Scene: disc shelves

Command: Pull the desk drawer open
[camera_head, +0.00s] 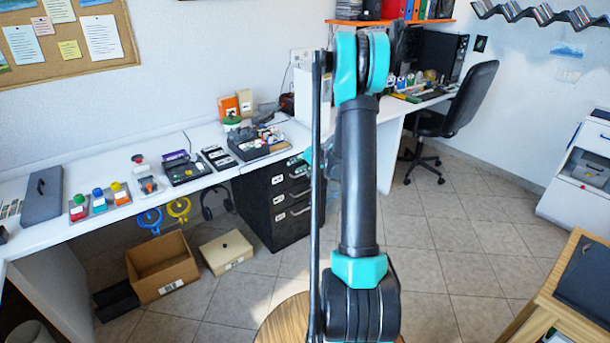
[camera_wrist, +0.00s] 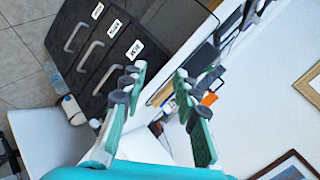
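The black drawer unit (camera_head: 262,212) stands under the white desk in the head view, left of my arm, with pale handles and white labels on its front. In the wrist view the drawer unit (camera_wrist: 122,62) appears tilted at the upper left. Three grey handles show there: one (camera_wrist: 75,37), a middle one (camera_wrist: 91,56) and one nearest my fingers (camera_wrist: 104,79). All drawers look closed. My gripper (camera_wrist: 159,77) is open in the wrist view, its green fingers apart with nothing between them. In the head view my arm mostly hides the gripper and part of the unit.
The white desk (camera_head: 110,207) carries bottles, boxes and trays above the drawers. An open cardboard box (camera_head: 163,283) and a cream box (camera_head: 227,252) lie on the floor at left. A wooden round top (camera_head: 277,323) is low in front.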

